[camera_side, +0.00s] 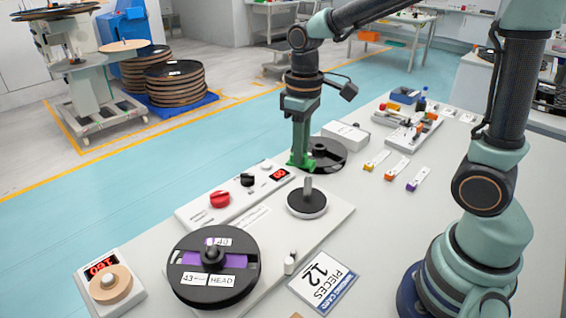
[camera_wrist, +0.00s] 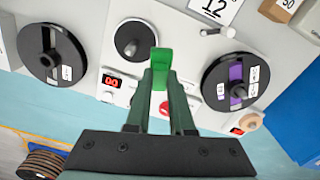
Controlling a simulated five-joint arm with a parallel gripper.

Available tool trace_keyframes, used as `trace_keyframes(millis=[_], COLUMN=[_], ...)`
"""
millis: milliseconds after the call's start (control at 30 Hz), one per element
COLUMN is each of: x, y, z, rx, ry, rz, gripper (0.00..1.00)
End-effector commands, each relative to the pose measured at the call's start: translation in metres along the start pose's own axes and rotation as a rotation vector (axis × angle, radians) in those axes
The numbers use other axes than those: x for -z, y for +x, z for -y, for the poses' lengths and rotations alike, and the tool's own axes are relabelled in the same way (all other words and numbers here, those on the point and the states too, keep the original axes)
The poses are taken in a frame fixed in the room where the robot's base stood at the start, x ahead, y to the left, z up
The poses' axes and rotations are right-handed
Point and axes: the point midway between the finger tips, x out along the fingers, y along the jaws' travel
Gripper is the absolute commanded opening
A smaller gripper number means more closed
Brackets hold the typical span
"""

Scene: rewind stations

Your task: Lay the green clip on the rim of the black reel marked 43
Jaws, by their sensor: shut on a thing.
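The black reel marked 43 (camera_side: 182,250) lies flat on the station at the front left of the bench, with a purple band and white labels around its dark hub. It also shows at the right in the wrist view (camera_wrist: 213,84). My gripper (camera_side: 300,155) points down at the back of the station, well apart from that reel. In the wrist view my gripper (camera_wrist: 160,80) is shut on the bright green clip (camera_wrist: 161,56), which sticks out past the fingertips. The clip also shows low under the fingers in the side view (camera_side: 294,162). Its underside is hidden.
Another black reel (camera_side: 334,163) is just right of my gripper. A small dark disc with a post (camera_side: 307,205) stands between the reels. A panel with a red knob (camera_side: 219,199) runs along the left edge. A card reading 12 (camera_side: 322,283) lies at the front.

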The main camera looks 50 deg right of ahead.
Motion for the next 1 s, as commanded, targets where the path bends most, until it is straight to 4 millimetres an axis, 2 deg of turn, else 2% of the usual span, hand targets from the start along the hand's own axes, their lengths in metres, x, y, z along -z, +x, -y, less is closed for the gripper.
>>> trace_keyframes(millis=[500, 1000], x=[0.078, 0.131], y=[0.006, 0.029], z=[0.058, 0.134], rx=[0.013, 0.112], ry=[-1.098, -2.163], rz=[0.016, 0.071], gripper=[0.0, 0.0])
